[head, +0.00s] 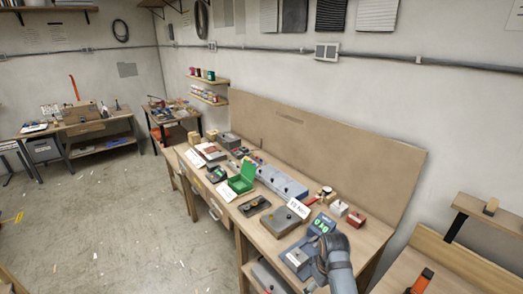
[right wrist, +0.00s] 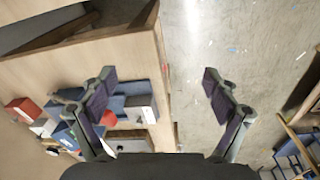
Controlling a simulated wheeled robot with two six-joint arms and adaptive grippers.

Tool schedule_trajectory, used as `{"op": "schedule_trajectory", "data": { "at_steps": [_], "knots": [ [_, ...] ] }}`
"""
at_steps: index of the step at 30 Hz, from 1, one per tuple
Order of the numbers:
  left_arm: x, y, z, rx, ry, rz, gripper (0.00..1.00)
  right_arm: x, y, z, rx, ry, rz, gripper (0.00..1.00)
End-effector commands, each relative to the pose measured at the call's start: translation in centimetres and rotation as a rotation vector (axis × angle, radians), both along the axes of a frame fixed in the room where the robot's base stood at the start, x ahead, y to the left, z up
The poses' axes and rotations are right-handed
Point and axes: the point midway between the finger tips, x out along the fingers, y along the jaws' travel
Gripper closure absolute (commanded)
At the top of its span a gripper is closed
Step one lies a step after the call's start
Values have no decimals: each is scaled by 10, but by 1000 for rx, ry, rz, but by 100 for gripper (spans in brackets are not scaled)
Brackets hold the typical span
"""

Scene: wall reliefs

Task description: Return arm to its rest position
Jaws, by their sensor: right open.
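My right arm (head: 341,265) reaches in at the bottom of the head view, in front of the workbench's near end. In the right wrist view my right gripper (right wrist: 158,82) is open, its two dark-padded fingers wide apart with nothing between them. Behind the fingers that view shows a wooden panel edge on the left and grey floor in the middle. My left gripper is in neither view.
The long workbench (head: 240,222) holds a green box (head: 241,181), a device with a lit green display (head: 321,226), a small red box (head: 356,218) and several grey boxes. Another wooden bench (head: 440,262) stands at the right. Open floor (head: 110,225) lies left.

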Motion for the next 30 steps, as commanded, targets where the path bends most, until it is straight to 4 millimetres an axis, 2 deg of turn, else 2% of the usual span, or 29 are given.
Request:
{"op": "schedule_trajectory", "data": {
  "at_steps": [2, 5, 13, 18, 24, 27, 30],
  "knots": [
    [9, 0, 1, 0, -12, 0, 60, -19, -12, -9, -7, -19, -49, 12],
    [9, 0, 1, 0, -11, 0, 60, -43, -25, -14, -13, -51, -112, 12],
    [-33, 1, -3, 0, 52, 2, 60, -113, -52, -11, -26, -144, -257, 12],
    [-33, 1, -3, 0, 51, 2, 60, -151, -58, 3, -21, -197, -315, 12],
    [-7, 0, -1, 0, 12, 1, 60, -185, -58, 24, -3, -247, -360, 12],
    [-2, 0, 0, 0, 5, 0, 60, -201, -57, 36, 10, -267, -377, 12],
    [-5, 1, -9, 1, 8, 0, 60, -193, -59, 3, 8, -256, -383, 12]
  ]
}}
